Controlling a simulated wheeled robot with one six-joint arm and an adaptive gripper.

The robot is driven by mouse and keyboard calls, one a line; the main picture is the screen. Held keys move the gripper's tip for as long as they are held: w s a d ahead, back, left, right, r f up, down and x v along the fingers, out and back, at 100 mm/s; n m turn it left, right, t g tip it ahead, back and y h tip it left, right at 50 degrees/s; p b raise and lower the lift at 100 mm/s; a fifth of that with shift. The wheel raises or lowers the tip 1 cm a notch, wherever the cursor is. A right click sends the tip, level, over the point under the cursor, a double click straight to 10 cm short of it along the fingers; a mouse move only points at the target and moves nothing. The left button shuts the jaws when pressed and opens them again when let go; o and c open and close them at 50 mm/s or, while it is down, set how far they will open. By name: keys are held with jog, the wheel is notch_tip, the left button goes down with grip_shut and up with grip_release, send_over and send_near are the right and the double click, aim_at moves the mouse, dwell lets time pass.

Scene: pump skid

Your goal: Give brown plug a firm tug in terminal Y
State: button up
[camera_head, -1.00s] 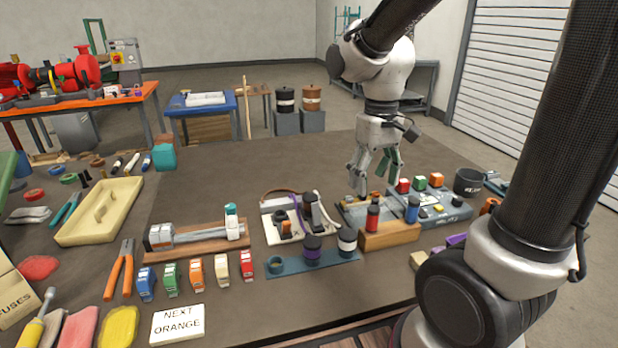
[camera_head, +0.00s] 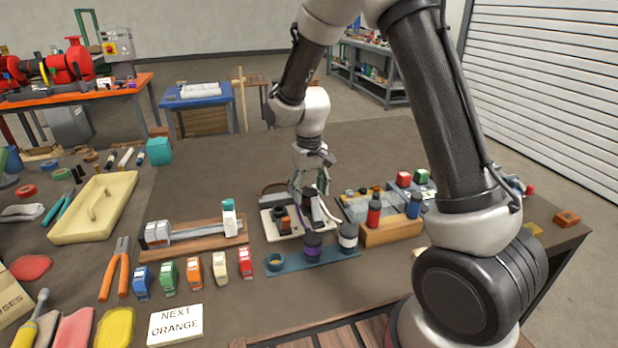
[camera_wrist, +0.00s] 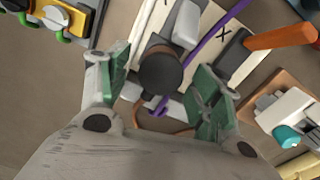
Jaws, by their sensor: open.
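The cream terminal board (camera_head: 270,228) stands mid-table in the head view, with dark blocks and brown, purple and white leads. My gripper (camera_head: 308,190) is low over its right part. In the wrist view, my gripper (camera_wrist: 158,82) is open, its green-padded fingers on either side of a dark round-topped plug (camera_wrist: 160,72) with a brownish rim, likely the brown plug. I cannot tell whether the fingers touch it. A brown lead (camera_wrist: 165,124) shows below it. An X is printed on the board (camera_wrist: 210,45) near a dark block with an orange piece (camera_wrist: 280,35). The Y label is not readable.
A purple lead (camera_wrist: 215,28) crosses near the plug. A wooden holder with red and dark bottles (camera_head: 390,234) stands close on the right. A blue rack with spools (camera_head: 290,266) lies in front, and a wooden slide fixture (camera_head: 190,248) is at left. The table behind is clear.

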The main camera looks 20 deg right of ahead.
jog(key=shift+f, duration=1.1)
jog(key=c, duration=1.1)
